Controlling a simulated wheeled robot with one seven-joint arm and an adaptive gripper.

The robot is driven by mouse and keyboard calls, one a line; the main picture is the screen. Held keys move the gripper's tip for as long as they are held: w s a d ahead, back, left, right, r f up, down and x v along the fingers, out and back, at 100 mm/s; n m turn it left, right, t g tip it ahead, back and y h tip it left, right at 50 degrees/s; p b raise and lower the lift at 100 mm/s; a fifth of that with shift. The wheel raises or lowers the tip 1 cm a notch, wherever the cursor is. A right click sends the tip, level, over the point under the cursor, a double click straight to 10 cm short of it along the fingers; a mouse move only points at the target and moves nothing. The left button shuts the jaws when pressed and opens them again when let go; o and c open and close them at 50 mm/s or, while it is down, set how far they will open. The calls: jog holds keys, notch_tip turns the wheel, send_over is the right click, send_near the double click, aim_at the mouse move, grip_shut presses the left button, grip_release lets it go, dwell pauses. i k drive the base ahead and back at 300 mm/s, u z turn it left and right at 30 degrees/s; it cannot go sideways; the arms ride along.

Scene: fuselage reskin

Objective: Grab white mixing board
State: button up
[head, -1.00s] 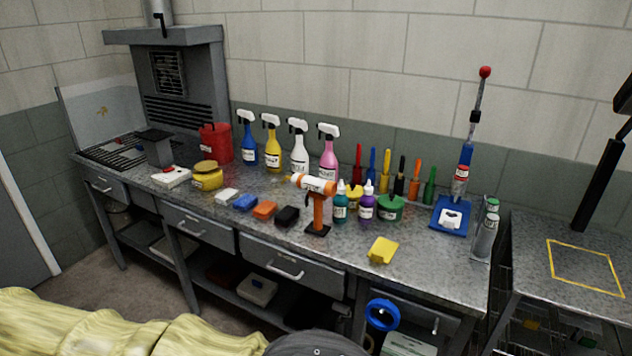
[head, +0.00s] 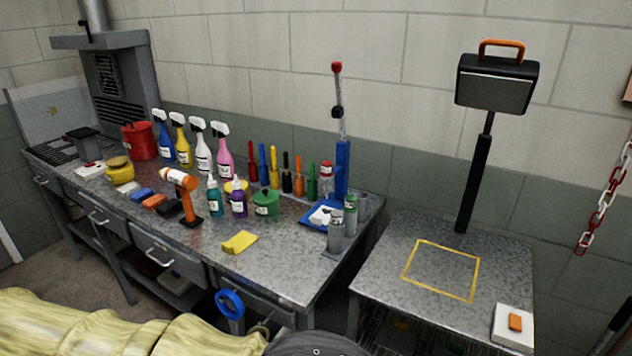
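A smaller white item (head: 320,215) sits on a blue tray (head: 308,223) on the long workbench. My arm in its yellow cover crosses the bottom left of the head view, far from the board. My gripper is not in view.
The right-hand table (head: 400,288) has a yellow taped square (head: 440,270) and a black post with a lamp-like box (head: 497,82). The long workbench (head: 285,265) holds spray bottles, an orange and white tool (head: 183,195) and a yellow sponge (head: 239,242). A chain (head: 603,200) hangs at right.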

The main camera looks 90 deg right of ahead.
aim_at(323, 213)
jog(key=u, duration=0.05)
jog(key=k, duration=0.45)
jog(key=z, duration=2.15)
